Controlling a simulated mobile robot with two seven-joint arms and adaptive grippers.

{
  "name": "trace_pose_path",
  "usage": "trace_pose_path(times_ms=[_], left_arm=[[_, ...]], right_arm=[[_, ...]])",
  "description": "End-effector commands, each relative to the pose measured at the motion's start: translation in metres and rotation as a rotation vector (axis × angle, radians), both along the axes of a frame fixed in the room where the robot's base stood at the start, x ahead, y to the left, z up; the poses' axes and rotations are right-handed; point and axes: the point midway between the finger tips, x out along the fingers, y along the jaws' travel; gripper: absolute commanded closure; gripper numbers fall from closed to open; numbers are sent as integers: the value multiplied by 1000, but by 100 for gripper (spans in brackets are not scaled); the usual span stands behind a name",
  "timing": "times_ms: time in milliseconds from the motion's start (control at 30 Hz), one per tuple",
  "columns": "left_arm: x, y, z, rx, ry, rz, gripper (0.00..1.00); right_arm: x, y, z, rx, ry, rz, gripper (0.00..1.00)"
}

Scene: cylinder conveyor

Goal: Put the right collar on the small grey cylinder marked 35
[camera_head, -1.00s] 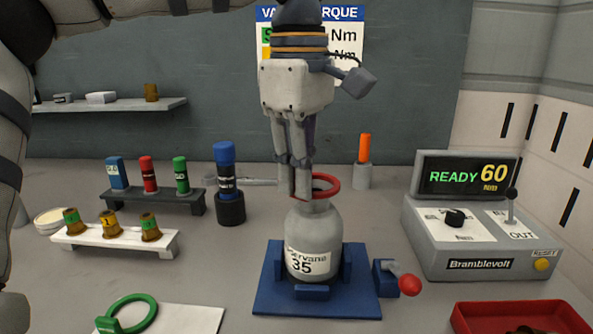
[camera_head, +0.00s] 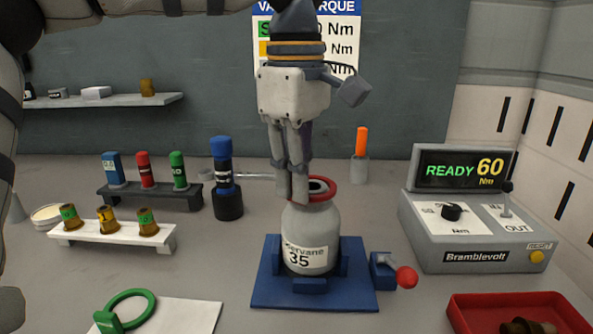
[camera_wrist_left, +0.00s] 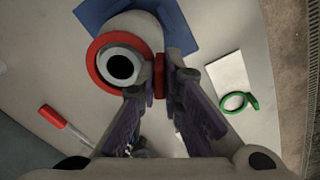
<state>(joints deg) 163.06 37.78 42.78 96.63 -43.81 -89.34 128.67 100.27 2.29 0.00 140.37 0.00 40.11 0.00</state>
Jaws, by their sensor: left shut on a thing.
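The small grey cylinder marked 35 (camera_head: 311,247) stands upright in a blue holder (camera_head: 266,292). A red collar (camera_head: 332,191) is at the top of the cylinder; in the left wrist view the red ring (camera_wrist_left: 92,66) surrounds the dark-centred neck. My left gripper (camera_head: 292,197) is shut on the red collar by its tab (camera_wrist_left: 159,75), at the near left of the neck. Whether the collar rests fully on the shoulder is hard to tell. A green collar (camera_head: 153,304) lies on a white sheet (camera_head: 190,318) at the front left. My right gripper is not in view.
A blue clamp with a red knob (camera_head: 406,277) is right of the holder. A control box (camera_head: 470,235) reads READY 60. Small racks (camera_head: 125,235) with coloured bits stand left. A red tray (camera_head: 480,302) is front right.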

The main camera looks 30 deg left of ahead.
Motion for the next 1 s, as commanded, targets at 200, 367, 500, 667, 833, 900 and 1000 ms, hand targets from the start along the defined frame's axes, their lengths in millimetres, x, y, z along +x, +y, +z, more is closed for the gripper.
trace_pose_path(times_ms=[200,367,500,667,833,900,1000], left_arm=[[0,0,-5,1,0,0,100],[0,0,-9,1,0,0,100],[0,0,-13,2,0,0,100],[0,0,-17,1,-1,0,100],[0,0,-17,0,-1,0,69],[0,0,-18,0,-1,0,69],[0,0,-18,0,-1,0,69]], right_arm=[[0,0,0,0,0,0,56],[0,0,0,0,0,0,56],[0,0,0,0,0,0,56],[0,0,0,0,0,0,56],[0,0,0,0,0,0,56],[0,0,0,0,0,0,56],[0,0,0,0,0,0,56]])
